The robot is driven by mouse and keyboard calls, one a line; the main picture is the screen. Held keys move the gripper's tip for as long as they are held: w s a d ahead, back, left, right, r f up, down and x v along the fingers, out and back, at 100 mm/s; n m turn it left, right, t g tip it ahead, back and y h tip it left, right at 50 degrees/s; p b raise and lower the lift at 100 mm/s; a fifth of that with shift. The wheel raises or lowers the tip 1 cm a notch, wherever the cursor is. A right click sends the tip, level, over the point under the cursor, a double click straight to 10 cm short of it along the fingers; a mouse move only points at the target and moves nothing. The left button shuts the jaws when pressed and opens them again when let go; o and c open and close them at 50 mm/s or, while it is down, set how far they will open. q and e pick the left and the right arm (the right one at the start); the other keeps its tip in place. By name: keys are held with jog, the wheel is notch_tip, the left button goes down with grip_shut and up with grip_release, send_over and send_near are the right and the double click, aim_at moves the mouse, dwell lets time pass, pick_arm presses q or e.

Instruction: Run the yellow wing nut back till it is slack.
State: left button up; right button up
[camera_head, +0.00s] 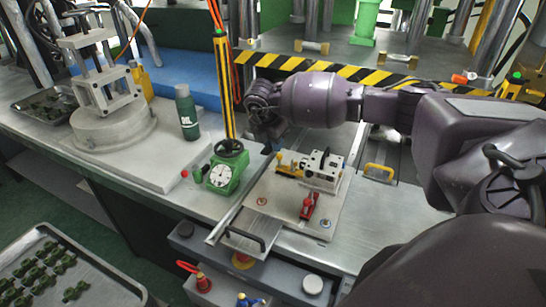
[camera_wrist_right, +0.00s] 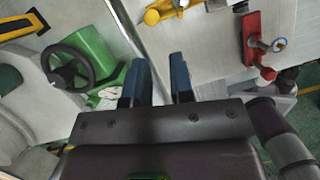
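A small yellow part (camera_head: 288,170), which I take for the yellow wing nut, sits at the left end of the metal block on the fixture plate (camera_head: 279,213). In the right wrist view a yellow part with a rounded end (camera_wrist_right: 154,15) shows at the top edge, partly cut off. My right gripper (camera_head: 271,147) is just behind and left of the yellow part in the head view, apart from it. In the right wrist view its two blue fingers (camera_wrist_right: 160,80) are apart with nothing between them. My left gripper is not in view.
A red clamp (camera_head: 309,206) stands on the plate's front part. A green gauge with a black handwheel (camera_head: 221,176) is left of the plate, and a green oil bottle (camera_head: 187,112) is further left. A striped yellow-black bar (camera_head: 330,67) crosses behind.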

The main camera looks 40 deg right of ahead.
aim_at(292, 164)
jog(key=d+f+m, duration=0.1)
jog(key=d+f, duration=0.1)
jog(key=f, duration=0.1)
jog(key=s+d+f+m, duration=0.1)
jog(key=f, duration=0.2)
jog(key=s+d+f+m+g+h, duration=0.1)
jog(key=d+f, duration=0.1)
jog(key=f, duration=0.1)
jog(key=shift+d+f, duration=0.15)
jog(key=shift+d, duration=0.15)
jog(key=shift+s, duration=0.1)
grip_shut()
